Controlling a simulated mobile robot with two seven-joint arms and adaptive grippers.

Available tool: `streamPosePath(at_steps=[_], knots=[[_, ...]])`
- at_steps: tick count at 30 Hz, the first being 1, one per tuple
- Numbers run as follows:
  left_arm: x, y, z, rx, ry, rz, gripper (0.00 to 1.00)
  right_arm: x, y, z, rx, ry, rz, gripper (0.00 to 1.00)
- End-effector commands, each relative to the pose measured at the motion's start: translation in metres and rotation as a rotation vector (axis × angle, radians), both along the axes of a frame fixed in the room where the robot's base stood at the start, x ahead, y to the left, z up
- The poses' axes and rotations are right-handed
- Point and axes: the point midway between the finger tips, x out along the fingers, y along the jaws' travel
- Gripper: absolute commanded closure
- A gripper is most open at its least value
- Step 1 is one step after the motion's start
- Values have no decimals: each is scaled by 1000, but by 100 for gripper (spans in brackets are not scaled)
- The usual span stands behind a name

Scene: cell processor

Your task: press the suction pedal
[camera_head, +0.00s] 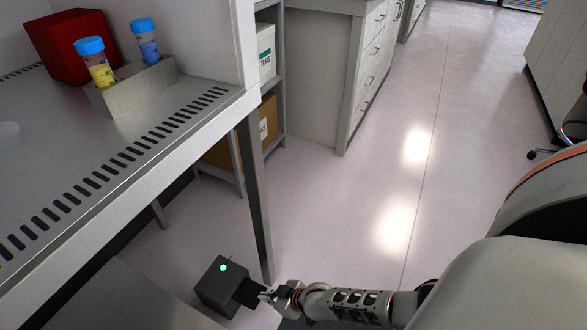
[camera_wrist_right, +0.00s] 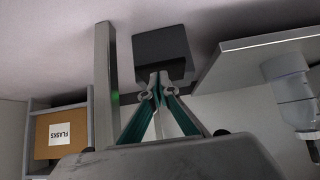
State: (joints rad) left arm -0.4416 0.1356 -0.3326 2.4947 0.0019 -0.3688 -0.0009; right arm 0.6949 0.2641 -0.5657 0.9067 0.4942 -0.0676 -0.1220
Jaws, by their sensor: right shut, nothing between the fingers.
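The suction pedal (camera_head: 218,290) is a black box on the floor under the left worktop, beside a metal leg. A green light glows on its top, and a dark flat plate (camera_head: 249,293) sticks out on its right side. My right gripper (camera_head: 268,294) is shut and empty, with its fingertips at the outer end of this plate. In the right wrist view the dark pedal (camera_wrist_right: 162,50) lies just beyond the closed fingertips (camera_wrist_right: 159,80). I cannot tell whether they touch it. My left gripper is not in view.
The worktop (camera_head: 190,125) with its metal leg (camera_head: 256,200) stands close to the pedal. On it are a red box (camera_head: 72,47) and a rack (camera_head: 135,88) with two blue-capped tubes. A shelf with boxes (camera_head: 267,55) stands behind. The floor (camera_head: 350,210) to the right is clear.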

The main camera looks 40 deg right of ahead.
Motion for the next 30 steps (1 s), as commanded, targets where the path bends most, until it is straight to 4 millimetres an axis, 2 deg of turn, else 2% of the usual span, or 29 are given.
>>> streamPosePath(at_steps=[1, 6, 15, 21, 30], knots=[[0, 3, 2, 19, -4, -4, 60, -8, -5, 9, -3, -3, 1, 100], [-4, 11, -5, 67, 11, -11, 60, -36, -14, 21, -1, -6, 1, 100], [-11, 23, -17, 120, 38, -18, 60, -71, -26, 31, 1, 0, -1, 100], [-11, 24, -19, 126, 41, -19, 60, -78, -27, 31, 0, 3, 0, 100], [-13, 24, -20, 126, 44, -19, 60, -78, -27, 30, 0, 3, 0, 100]])
